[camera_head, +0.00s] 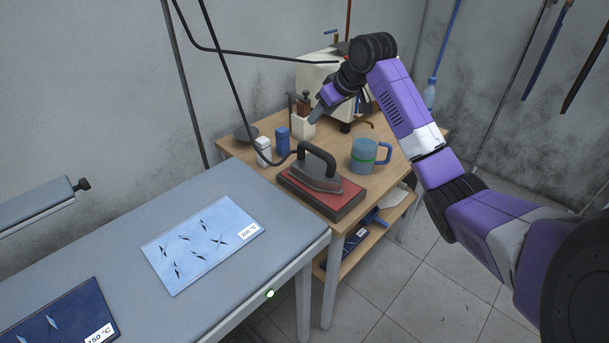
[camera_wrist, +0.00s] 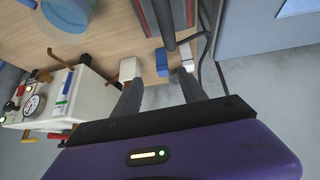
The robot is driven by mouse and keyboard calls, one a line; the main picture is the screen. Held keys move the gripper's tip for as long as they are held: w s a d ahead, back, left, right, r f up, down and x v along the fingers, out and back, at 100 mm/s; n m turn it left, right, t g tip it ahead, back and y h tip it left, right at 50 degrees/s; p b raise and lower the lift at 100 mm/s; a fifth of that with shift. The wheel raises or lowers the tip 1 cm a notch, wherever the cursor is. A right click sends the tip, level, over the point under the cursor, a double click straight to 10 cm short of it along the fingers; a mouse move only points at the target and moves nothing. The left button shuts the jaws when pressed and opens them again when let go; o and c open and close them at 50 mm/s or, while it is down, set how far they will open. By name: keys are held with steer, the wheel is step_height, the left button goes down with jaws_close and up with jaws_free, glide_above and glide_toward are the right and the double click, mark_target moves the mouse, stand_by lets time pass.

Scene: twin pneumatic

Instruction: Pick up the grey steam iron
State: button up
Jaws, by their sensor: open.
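The grey steam iron (camera_head: 318,172) sits flat on a red and dark rest pad (camera_head: 345,203) on the wooden table, its dark looped handle upward. In the wrist view, the iron (camera_wrist: 164,22) shows only partly at the top edge, beyond my fingertips. My gripper (camera_head: 315,114) is above the back of the table, behind the iron and apart from it. The wrist view shows the two grey fingers of my gripper (camera_wrist: 158,88) spread with nothing held between them. The far finger is hard to make out in the head view.
A blue mug (camera_head: 364,155) stands right of the iron. A black cable runs up from the iron. A boiler (camera_wrist: 60,88) stands at the back. The ironing board (camera_head: 130,215) is at left.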

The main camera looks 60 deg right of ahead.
mark_target(318, 148)
steer(key=s+a+f+g, duration=0.1)
steer(key=f, duration=0.1)
steer(key=s+a+f+g+y, duration=0.1)
steer(key=s+a, duration=0.1)
steer(key=shift+s+f, duration=0.15)
steer(key=shift+f, duration=0.25)
steer(key=shift+s+a+f+y, duration=0.1)
steer(key=shift+f+y, duration=0.15)
steer(key=shift+y, duration=0.05)
steer(key=x, duration=0.3)
steer(key=p+x, duration=0.1)
steer(key=x, duration=0.3)
steer(key=shift+d+f, duration=0.1)
steer(key=shift+d, duration=0.15)
steer(key=shift+n, duration=0.3)
steer(key=shift+c, duration=0.4)
jaws_close()
steer(key=shift+w+d+r, duration=0.1)
steer(key=shift+w+r, duration=0.2)
